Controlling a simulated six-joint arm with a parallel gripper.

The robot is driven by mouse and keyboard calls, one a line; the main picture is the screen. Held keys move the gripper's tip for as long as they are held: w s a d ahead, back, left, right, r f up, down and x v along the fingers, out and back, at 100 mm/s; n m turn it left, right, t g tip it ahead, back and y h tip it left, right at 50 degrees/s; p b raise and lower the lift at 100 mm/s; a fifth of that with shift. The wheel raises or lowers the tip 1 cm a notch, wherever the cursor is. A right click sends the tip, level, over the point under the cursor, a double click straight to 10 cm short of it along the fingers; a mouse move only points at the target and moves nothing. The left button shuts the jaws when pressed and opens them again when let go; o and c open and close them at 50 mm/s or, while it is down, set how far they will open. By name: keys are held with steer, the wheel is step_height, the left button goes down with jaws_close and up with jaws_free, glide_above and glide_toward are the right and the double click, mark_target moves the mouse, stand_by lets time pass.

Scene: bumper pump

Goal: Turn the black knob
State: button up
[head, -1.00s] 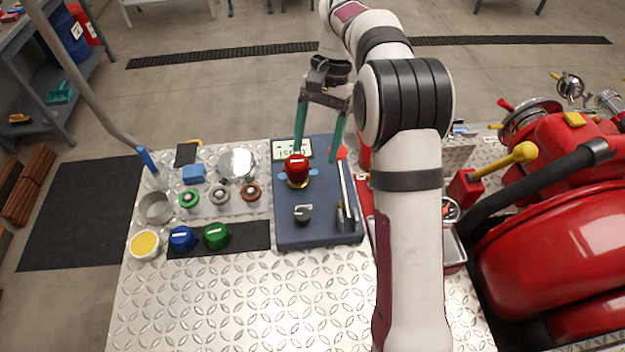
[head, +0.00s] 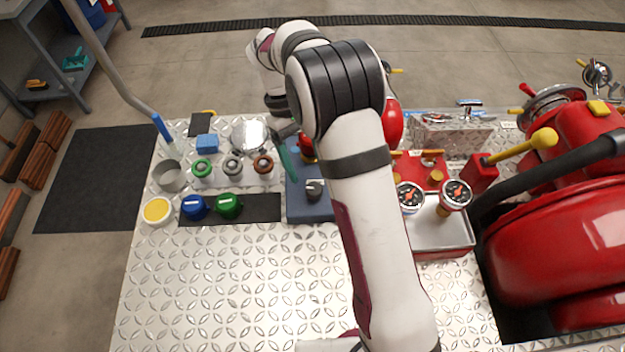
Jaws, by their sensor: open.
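The black knob (head: 314,189) stands on the front part of the blue-grey panel (head: 300,211), partly beside my arm's edge in the picture. My gripper (head: 291,166) is over the panel's left side, with a teal finger pointing down, behind and to the left of the black knob. It is open, and nothing shows between its fingers. The second finger cannot be made out clearly. A red knob (head: 307,153) on the same panel is close to the gripper and partly covered. My arm hides the panel's right side.
Green, grey and brown ring-shaped knobs (head: 232,166) stand left of the panel. Blue (head: 193,208) and green (head: 229,206) knobs sit on a black strip in front of them. Gauges (head: 456,194) stand to the right. The front metal plate (head: 230,285) is clear.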

mark_target(314, 188)
steer(key=x, duration=0.6)
jaws_close()
